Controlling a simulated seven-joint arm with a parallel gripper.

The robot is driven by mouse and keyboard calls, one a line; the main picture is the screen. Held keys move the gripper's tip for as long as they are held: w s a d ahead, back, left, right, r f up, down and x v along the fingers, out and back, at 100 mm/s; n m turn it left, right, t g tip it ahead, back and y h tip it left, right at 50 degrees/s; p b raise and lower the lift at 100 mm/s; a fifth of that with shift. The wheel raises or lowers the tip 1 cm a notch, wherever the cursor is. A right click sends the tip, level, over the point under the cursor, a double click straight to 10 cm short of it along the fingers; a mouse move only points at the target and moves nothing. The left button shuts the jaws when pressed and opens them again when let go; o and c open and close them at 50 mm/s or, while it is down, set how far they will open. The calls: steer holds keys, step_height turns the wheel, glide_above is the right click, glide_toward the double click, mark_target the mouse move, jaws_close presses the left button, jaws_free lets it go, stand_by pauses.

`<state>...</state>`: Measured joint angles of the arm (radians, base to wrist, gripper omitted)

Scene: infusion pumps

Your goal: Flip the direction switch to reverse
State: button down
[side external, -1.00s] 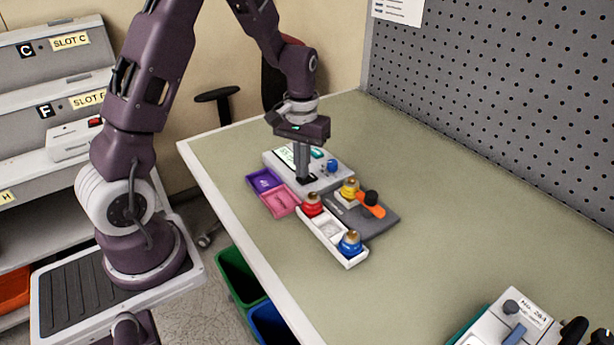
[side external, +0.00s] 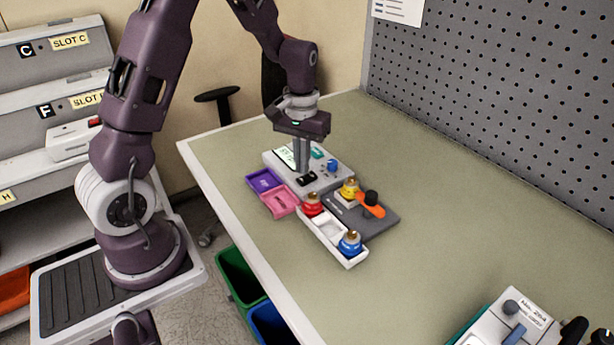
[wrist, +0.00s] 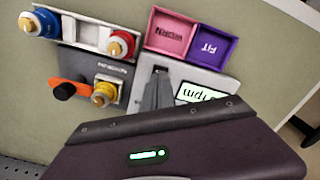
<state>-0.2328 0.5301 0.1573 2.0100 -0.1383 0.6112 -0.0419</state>
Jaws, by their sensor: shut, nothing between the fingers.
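The pump (side external: 326,181) is a pale grey box with a lit screen (side external: 285,156), a teal button (side external: 317,154) and a blue knob (side external: 332,166). A small black switch (side external: 307,178) sits on its top near the front edge; I cannot tell which way it is set. My gripper (side external: 302,170) points down with its fingers shut and empty, right beside and slightly above the switch. In the wrist view the shut fingers (wrist: 157,98) cover part of the pump (wrist: 203,80), and the switch is mostly hidden at their tips.
A purple tray (side external: 265,181) and a pink tray (side external: 281,202) lie at the pump's front. A white rack (side external: 347,259) holds red and blue knobbed parts. A dark plate (side external: 381,221) bears a yellow part and an orange lever (side external: 371,208).

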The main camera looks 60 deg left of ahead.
mark_target(302, 180)
step_height(302, 180, up, 5)
steer(key=shift+f, duration=0.1)
stand_by(0.3)
steer(key=s+d+r+m+t, duration=0.4)
steer(key=s+d+r, duration=0.6)
steer(key=s+r, duration=0.25)
steer(key=s+d+m+t, duration=0.1)
steer(key=s+d+m, duration=0.1)
steer(key=s, duration=0.6)
steer(key=shift+d+r+t, duration=0.3)
steer(key=shift+r, duration=0.15)
